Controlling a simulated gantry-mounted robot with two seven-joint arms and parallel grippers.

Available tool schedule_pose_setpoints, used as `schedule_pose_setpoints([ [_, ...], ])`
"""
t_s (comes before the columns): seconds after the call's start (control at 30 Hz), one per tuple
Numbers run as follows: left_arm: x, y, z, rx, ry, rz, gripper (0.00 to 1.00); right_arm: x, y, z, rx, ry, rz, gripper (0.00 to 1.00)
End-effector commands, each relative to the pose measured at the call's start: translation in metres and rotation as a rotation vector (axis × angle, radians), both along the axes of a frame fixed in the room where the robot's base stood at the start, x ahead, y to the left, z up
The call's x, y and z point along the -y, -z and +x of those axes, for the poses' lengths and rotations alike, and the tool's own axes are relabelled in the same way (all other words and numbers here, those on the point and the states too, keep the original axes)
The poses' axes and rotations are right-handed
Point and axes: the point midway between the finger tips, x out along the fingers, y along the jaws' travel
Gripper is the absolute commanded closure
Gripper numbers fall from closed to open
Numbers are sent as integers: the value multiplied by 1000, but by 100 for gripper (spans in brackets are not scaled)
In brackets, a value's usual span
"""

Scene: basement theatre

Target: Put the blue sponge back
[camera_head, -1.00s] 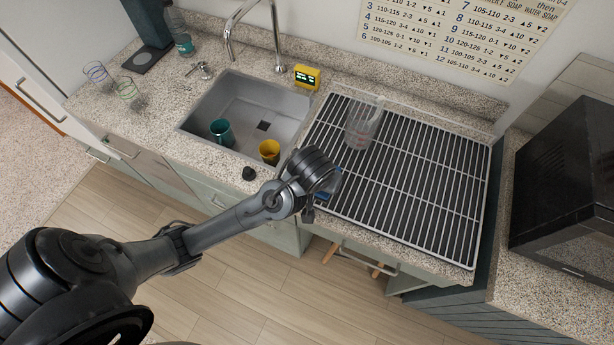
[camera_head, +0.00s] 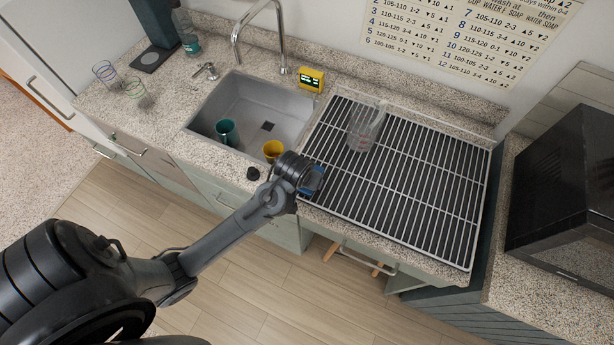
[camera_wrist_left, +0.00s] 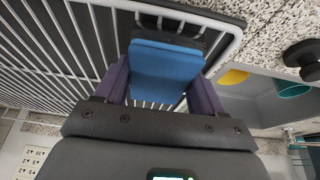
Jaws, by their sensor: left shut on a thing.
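The blue sponge (camera_wrist_left: 165,72) sits between the two fingers of my left gripper (camera_wrist_left: 163,85) in the left wrist view. In the head view a small part of the sponge (camera_head: 313,180) shows beside my left gripper (camera_head: 308,183), at the near left corner of the drying rack. The gripper is shut on the sponge, and the rack bars lie beneath it. I cannot tell whether the sponge touches the rack. My right gripper is not in view.
A clear measuring cup (camera_head: 366,125) stands on the drying rack (camera_head: 420,175). The sink (camera_head: 245,100) holds a teal cup (camera_head: 227,131) and a yellow cup (camera_head: 273,150). A dark microwave (camera_head: 570,180) stands at right. Two glasses (camera_head: 120,80) stand at left. Most of the rack is bare.

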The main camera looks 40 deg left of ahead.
Motion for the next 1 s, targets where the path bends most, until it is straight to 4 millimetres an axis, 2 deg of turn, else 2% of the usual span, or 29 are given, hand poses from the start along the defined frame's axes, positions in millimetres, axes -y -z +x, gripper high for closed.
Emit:
schedule_pose_setpoints([
  [0.37,0,4,0,-1,0,0,69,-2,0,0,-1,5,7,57],
  [0.4,0,3,0,0,0,0,25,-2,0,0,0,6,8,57],
  [0.53,0,3,0,0,0,0,6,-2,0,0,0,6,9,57],
  [0.83,0,2,0,1,0,0,6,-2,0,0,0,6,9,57],
  [1.0,1,-7,-2,2,1,2,6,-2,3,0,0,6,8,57],
])
